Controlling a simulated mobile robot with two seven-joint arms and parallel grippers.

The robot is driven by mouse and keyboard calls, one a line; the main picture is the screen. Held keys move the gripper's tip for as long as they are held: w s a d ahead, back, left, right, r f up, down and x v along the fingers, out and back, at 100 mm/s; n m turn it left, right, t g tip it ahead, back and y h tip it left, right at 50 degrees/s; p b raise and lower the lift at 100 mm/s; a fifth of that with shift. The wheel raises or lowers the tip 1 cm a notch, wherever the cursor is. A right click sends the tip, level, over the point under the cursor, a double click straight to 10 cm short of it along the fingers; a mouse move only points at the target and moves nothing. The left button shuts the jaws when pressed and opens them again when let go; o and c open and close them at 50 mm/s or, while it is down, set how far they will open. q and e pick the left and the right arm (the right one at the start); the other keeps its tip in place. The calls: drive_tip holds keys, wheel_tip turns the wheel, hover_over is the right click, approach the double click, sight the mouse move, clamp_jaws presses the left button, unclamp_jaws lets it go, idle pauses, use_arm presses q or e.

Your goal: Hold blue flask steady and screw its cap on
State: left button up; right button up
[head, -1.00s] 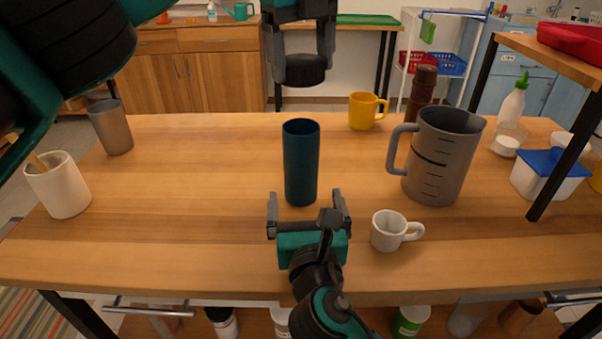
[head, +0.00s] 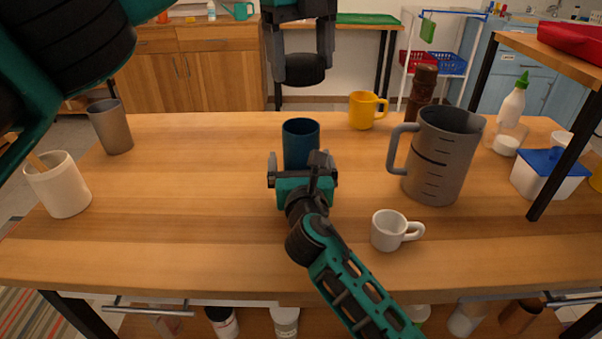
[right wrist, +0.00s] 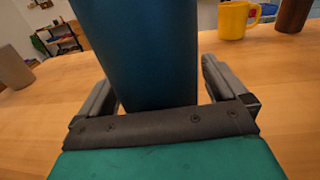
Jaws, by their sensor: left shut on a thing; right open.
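The blue flask (head: 300,140) stands upright and open-topped on the wooden table; its lower part is hidden behind my right gripper in the head view. My right gripper (head: 302,168) is open, low at the flask's near side. In the right wrist view the flask (right wrist: 140,50) rises between the two open fingers (right wrist: 160,90), with a gap visible on either side. My left gripper (head: 301,65) points down above and beyond the flask and is shut on the black cap (head: 302,69). The cap is in the air, apart from the flask's rim.
A grey measuring jug (head: 443,160) and a white cup (head: 392,230) stand to the right. A yellow mug (head: 366,110) and a brown grinder (head: 422,92) stand behind. A white pot (head: 62,190) and grey tumbler (head: 112,128) are at left. The table between them and the flask is clear.

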drive_tip(key=shift+c, duration=0.3)
drive_tip(key=c, duration=1.4)
use_arm(q)
drive_tip(key=shift+f, duration=2.5)
use_arm(e)
drive_tip(key=shift+c, duration=0.2)
use_arm(q)
drive_tip(key=shift+d+f, duration=0.1)
drive_tip(key=shift+f, duration=0.75)
drive_tip(key=shift+f, duration=0.55)
